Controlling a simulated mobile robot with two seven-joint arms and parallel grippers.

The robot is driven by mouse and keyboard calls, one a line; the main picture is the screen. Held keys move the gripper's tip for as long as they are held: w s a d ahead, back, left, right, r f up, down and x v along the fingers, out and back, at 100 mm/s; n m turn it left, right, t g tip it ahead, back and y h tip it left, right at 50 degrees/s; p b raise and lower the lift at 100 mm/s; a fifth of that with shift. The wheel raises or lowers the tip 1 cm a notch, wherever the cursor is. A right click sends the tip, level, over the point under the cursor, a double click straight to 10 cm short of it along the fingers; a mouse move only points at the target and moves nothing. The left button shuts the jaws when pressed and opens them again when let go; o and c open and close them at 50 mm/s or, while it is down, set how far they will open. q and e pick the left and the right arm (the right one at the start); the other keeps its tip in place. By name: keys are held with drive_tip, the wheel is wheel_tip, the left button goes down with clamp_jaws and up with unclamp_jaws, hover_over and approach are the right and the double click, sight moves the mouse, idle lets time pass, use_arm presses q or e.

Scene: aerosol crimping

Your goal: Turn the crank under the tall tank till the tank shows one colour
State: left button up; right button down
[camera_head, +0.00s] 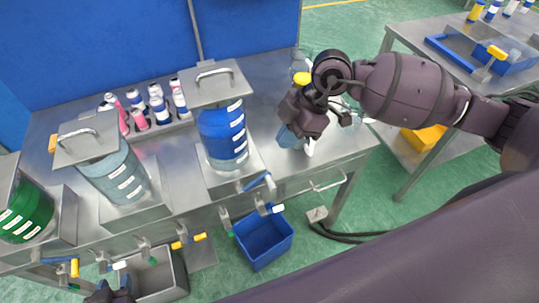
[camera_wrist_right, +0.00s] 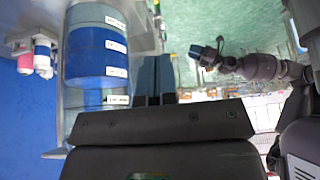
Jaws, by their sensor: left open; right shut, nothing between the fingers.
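The tall tank (camera_head: 222,138) holds blue liquid behind a column of white labels and has a square metal lid. It also shows in the right wrist view (camera_wrist_right: 92,52), with a blue middle and paler grey-blue parts above and below. A crank with a blue handle (camera_head: 257,182) sticks out below its front. My right gripper (camera_head: 290,139) is shut and empty, to the right of the tank above the bench; its blue fingers (camera_wrist_right: 155,80) lie together in the wrist view. My left gripper (camera_head: 112,287) is open at the bottom left edge, below the bench front, mostly cut off.
A grey-blue tank (camera_head: 118,174) and a green tank (camera_head: 24,212) stand to the left. Several taps with coloured handles, including a yellow one (camera_head: 188,241), line the bench front. Small bottles (camera_head: 157,106) stand behind. A blue bin (camera_head: 264,239) is on the floor below.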

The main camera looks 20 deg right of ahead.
hover_over(270, 183)
wheel_tip(270, 183, down, 9)
wheel_tip(270, 183, down, 2)
drive_tip(key=shift+d+f, duration=0.1)
drive_tip(key=shift+f, duration=0.15)
use_arm(q)
drive_tip(key=shift+s+r, duration=0.1)
use_arm(e)
drive_tip(key=shift+d+f, duration=0.2)
drive_tip(key=shift+f, duration=0.55)
drive_tip(key=shift+w+d+f, duration=0.1)
drive_tip(key=shift+f, duration=0.05)
drive_tip(key=shift+d, duration=0.15)
use_arm(q)
drive_tip(key=shift+s+d+f, duration=0.15)
drive_tip(key=shift+s+f, duration=0.1)
drive_tip(key=shift+s, duration=0.45)
use_arm(e)
drive_tip(key=shift+f, duration=0.1)
